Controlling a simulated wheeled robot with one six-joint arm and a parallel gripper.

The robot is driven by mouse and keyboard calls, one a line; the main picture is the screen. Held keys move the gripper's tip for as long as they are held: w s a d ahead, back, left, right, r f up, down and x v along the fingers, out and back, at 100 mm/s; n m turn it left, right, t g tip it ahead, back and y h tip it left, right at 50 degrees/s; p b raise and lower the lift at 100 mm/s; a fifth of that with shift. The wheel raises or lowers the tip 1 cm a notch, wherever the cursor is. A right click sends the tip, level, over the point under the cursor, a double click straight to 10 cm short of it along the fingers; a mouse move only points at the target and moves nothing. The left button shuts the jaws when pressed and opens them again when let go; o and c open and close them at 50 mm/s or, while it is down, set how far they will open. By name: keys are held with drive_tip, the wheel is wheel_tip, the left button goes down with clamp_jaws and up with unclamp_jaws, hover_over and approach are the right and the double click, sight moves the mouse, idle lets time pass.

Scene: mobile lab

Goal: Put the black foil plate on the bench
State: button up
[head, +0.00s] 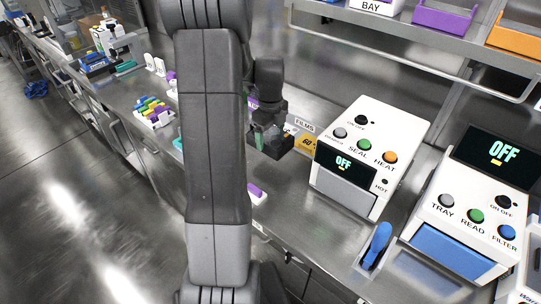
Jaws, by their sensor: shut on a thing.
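My gripper (268,128) is over the steel bench (285,205), just left of the sealer. It is shut on a small dark block (281,148), which looks like the black foil plate. The plate is seen at a steep angle and is partly covered by the gripper and my arm. I cannot tell whether its underside touches the bench. A green part shows at the left side of the jaws.
A white sealer (400,125) reading OFF stands right of the gripper, with a reader (490,190) beyond it. A films holder (306,141) sits behind the plate. A blue-handled tool (376,243) stands in front. A rack of coloured items (153,112) is left.

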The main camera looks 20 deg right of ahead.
sight(270, 135)
drive_tip(key=shift+f, duration=3.5)
drive_tip(key=shift+f, duration=0.2)
drive_tip(key=o, duration=1.1)
drive_tip(key=shift+r, duration=0.1)
drive_tip(key=shift+r, duration=0.1)
wheel_tip(270, 135, up, 12)
drive_tip(key=shift+r, duration=0.1)
